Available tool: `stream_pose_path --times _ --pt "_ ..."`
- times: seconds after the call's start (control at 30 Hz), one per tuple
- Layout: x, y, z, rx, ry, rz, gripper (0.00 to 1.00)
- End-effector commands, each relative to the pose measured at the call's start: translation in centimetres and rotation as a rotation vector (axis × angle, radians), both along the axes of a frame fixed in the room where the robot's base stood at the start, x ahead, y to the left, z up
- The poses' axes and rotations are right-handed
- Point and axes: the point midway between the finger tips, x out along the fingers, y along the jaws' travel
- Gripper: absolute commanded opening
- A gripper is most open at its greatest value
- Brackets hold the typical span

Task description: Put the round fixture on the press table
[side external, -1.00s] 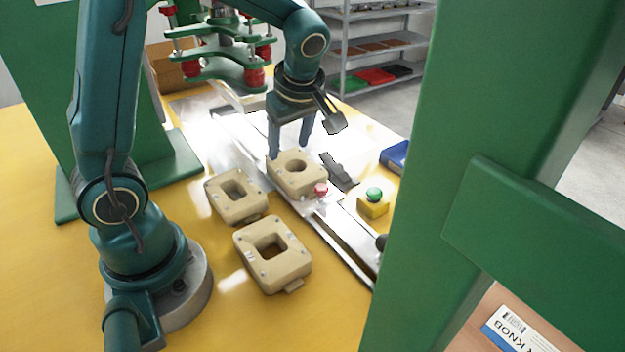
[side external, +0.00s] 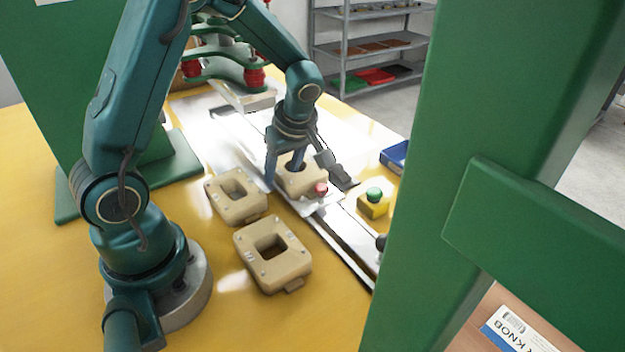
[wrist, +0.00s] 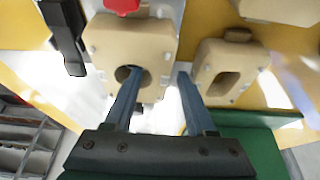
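The round fixture (side external: 309,182), a tan block with a round hole, sits on the pale plate of the press table (side external: 313,207) at the metal rails. In the wrist view, the fixture (wrist: 135,45) lies under my fingers. My gripper (side external: 284,175) is lowered there with its fingers apart. In the wrist view, the gripper (wrist: 157,75) has its left finger at the round hole and its right finger outside the block, in the gap beside it. A fixture wall lies between them; I cannot see finger contact. The left finger partly hides the hole.
Two tan fixtures with angular openings lie on the yellow table, one beside the round one (side external: 237,198) and one nearer (side external: 272,255). A red knob (side external: 320,188) is close to the round fixture. A green-button box (side external: 374,203) stands right. A green post (side external: 480,120) blocks the right side.

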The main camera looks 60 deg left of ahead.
Motion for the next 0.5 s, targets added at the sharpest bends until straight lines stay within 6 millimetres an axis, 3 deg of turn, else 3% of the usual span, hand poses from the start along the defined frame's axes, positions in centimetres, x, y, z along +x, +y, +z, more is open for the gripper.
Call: stream_pose_path --times 0.03,0.1,0.13,0.5 --pt "0.01 -0.01 0.02 0.0 0.0 0.0 0.33" --pt "0.01 -0.01 0.02 0.0 0.0 0.0 0.06" --pt "0.0 -0.01 0.02 0.0 0.0 0.0 0.0" --pt "0.02 0.01 0.36 0.001 -0.001 0.0 0.0"
